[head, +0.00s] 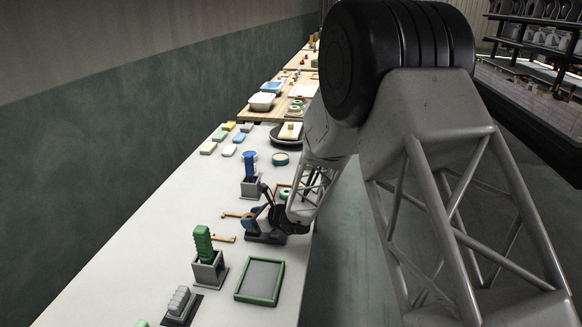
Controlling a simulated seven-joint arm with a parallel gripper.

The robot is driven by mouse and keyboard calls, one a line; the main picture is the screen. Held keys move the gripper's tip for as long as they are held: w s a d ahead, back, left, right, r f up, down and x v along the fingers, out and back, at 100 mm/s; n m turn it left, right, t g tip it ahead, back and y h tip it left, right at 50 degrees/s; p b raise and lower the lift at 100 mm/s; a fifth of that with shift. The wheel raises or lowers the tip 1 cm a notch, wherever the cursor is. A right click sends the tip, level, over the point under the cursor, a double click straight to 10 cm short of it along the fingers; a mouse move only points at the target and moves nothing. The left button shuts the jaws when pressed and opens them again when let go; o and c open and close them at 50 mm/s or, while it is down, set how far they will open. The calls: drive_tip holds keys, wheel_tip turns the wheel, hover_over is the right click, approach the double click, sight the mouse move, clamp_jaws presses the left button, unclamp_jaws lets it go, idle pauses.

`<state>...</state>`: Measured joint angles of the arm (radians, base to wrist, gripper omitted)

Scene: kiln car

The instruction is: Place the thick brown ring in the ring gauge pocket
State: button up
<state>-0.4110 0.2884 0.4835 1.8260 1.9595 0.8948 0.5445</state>
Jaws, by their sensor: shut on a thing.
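My gripper (262,211) is low over the right part of the long light table, small in the head view. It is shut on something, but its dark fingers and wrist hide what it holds. I cannot make out the thick brown ring. Under and beside the fingers is a low dark block (262,238), partly covered by the gripper. I cannot tell whether this block has the ring gauge pocket. Two orange-tan flat pieces (224,238) lie just left of it.
A grey holder with a green upright piece (203,245) and a green-rimmed tray (259,281) stand nearer. A grey holder with a blue upright piece (250,170) stands behind the gripper. The table's left side is bare.

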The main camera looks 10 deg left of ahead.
drive_tip(key=w+d+m+t, duration=0.1)
drive_tip(key=w+d, duration=0.1)
drive_tip(key=d, duration=0.1)
drive_tip(key=w+d+m+t, duration=0.1)
drive_tip(key=w+d, duration=0.2)
drive_tip(key=w+d+m+t+h, duration=0.1)
drive_tip(key=w+d, duration=0.1)
drive_tip(key=d, duration=0.2)
drive_tip(key=shift+w+f, duration=0.2)
drive_tip(key=shift+f, duration=0.15)
drive_tip(key=w+d+f+m+t+h, duration=0.1)
drive_tip(key=w+d+m+t+h, duration=0.1)
drive_tip(key=d, duration=0.9)
drive_tip(key=w+d+f+m+t+h, duration=0.1)
drive_tip(key=w+d, duration=0.4)
drive_tip(key=d, duration=0.7)
drive_tip(key=w+d+f+m+t+h, duration=0.1)
drive_tip(key=w+d+m+t+h, duration=0.2)
drive_tip(key=d, duration=0.9)
drive_tip(key=m+h, duration=0.2)
drive_tip(key=shift+w+m, duration=0.3)
drive_tip(key=shift+w, duration=0.05)
drive_tip(key=shift+a, duration=0.15)
